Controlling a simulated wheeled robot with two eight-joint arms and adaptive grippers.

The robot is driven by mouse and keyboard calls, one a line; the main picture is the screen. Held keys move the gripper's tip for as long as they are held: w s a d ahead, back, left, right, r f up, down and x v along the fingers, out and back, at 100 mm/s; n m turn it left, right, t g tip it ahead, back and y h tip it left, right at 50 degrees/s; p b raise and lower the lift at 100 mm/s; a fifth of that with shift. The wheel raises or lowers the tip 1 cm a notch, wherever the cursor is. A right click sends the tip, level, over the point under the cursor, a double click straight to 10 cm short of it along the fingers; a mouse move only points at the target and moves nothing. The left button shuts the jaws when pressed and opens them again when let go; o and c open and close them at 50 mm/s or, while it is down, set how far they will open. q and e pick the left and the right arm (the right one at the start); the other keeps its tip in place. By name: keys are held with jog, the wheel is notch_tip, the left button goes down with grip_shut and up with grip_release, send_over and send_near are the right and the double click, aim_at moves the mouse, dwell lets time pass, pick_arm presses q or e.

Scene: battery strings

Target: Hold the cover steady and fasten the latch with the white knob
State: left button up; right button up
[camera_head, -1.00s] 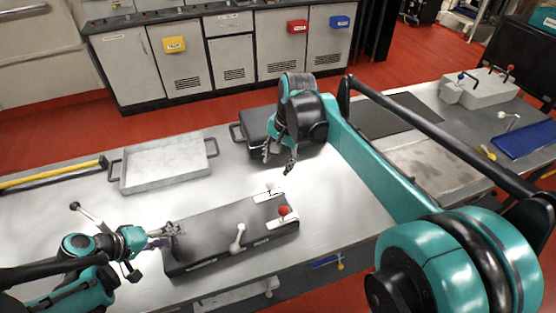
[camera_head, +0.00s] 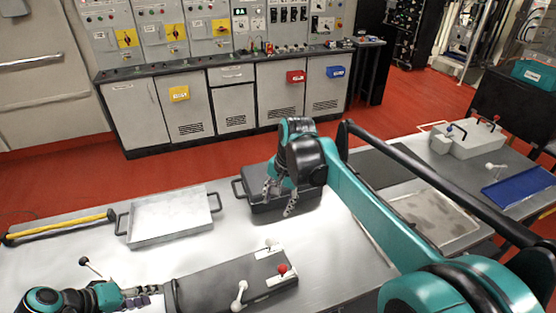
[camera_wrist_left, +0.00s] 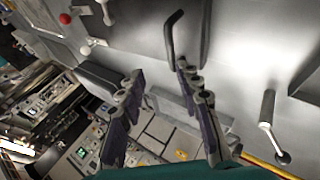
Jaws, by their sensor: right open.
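The dark grey cover (camera_head: 205,287) lies on the bench at the lower middle of the head view, its near side cut off. At its right end are a latch with a red knob (camera_head: 282,269) and a white-knobbed latch (camera_head: 270,243). A white lever (camera_head: 240,294) stands nearer the front. My left gripper (camera_head: 150,292) is just left of the cover's left end. In the left wrist view its fingers (camera_wrist_left: 160,75) are apart with nothing seen between them. My right gripper (camera_head: 280,200) is open and empty, beyond the white-knobbed latch and in front of a black case.
The black case (camera_head: 258,197) stands behind the cover. A grey tray (camera_head: 170,222) and a yellow-black bar (camera_head: 58,228) lie to the left. A lever with a dark knob (camera_head: 90,266) stands near my left arm. Bench between tray and cover is clear.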

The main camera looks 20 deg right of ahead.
pick_arm(q)
jog(key=shift+s+d+r+m+t+y+p, duration=0.15)
jog(key=shift+s+r+m+t+y+p, duration=0.25)
jog(key=shift+s+r+y+p, duration=1.35)
jog(key=shift+s+d+r+m+t+y+p, duration=0.4)
jog(key=shift+r+p, duration=1.4)
jog(key=shift+r, duration=2.1)
jog(key=shift+s+a+r+m+t+y+p, duration=0.15)
jog(key=shift+s+r+t+y+p, duration=0.7)
jog(key=shift+r+p, duration=1.5)
pick_arm(e)
jog(key=shift+r+b, duration=0.55)
jog(key=shift+r, duration=5.15)
pick_arm(q)
notch_tip(320, 180, down, 11)
jog(key=b, duration=1.2)
jog(key=shift+s+y, duration=0.3)
jog(key=shift+s, duration=0.05)
pick_arm(e)
jog(key=s+a+f+n+t+h, duration=0.1)
jog(key=s+f+n+t, duration=0.4)
jog(key=s+f+n, duration=0.5)
jog(key=s+f, duration=0.6)
jog(key=f, duration=0.1)
jog(key=shift+s+a+f, duration=0.25)
jog(key=shift+a+f, duration=0.15)
pick_arm(q)
jog(key=shift+d, duration=0.1)
